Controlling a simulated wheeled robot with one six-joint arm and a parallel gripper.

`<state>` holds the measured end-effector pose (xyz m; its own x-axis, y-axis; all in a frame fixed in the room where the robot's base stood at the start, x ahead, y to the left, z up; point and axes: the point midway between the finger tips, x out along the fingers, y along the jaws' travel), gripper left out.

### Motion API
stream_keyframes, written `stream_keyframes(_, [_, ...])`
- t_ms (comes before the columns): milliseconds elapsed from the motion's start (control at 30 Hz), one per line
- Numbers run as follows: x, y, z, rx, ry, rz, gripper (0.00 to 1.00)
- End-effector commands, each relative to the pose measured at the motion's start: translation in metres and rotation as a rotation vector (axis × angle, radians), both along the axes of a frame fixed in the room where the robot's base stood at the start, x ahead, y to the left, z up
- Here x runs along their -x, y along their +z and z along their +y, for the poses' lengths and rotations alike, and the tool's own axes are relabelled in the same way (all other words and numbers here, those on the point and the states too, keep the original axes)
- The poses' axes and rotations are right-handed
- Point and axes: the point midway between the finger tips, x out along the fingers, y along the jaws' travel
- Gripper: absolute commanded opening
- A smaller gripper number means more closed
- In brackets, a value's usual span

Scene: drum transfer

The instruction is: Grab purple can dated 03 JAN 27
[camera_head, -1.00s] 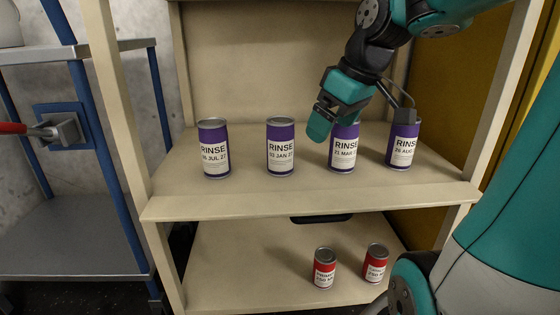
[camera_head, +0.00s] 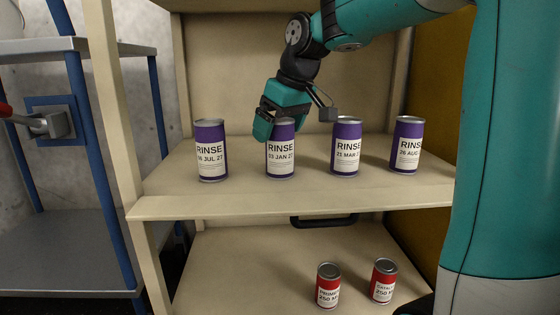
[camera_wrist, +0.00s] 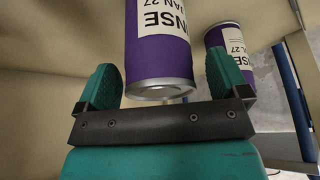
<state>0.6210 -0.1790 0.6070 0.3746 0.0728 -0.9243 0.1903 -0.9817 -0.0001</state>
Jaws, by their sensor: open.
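The purple can dated JAN 27 (camera_head: 280,160), its day digits small but seeming to read 03, stands upright on the upper shelf, second from left. My gripper (camera_head: 276,127) is at its top end, with one finger beside its upper left. In the wrist view my gripper (camera_wrist: 163,78) is open, and the same can (camera_wrist: 158,40) appears upside down between the two green fingers, with gaps on both sides. Its printed date there ends in "AN 27". How deep the can sits between the fingers is hard to tell.
A JUL 27 purple can (camera_head: 211,160) stands left; it shows behind the right finger in the wrist view (camera_wrist: 233,45). A MAR can (camera_head: 346,155) and an AUG can (camera_head: 406,150) stand right. Red cans (camera_head: 328,285) are on the lower shelf. A shelf post (camera_head: 112,110) bounds the left.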

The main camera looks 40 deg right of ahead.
Motion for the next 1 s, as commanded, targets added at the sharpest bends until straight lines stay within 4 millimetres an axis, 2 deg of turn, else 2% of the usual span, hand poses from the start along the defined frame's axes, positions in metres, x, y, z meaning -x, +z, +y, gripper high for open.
stream_keyframes(33, [-0.003,-0.011,0.001,0.000,0.000,0.000,0.93])
stream_keyframes(67, [-0.004,-0.013,0.001,0.000,0.000,-0.001,0.93])
stream_keyframes(300, [-0.005,-0.011,0.001,0.001,0.000,-0.001,0.93])
stream_keyframes(500, [-0.005,-0.011,0.001,0.001,0.000,-0.001,0.47])
stream_keyframes(600, [-0.005,-0.010,0.001,0.001,0.000,-0.002,0.28])
stream_keyframes(867, [-0.005,-0.009,0.001,0.001,0.000,-0.002,0.28])
stream_keyframes(1000, [-0.005,-0.002,0.001,0.001,0.000,-0.002,0.28])
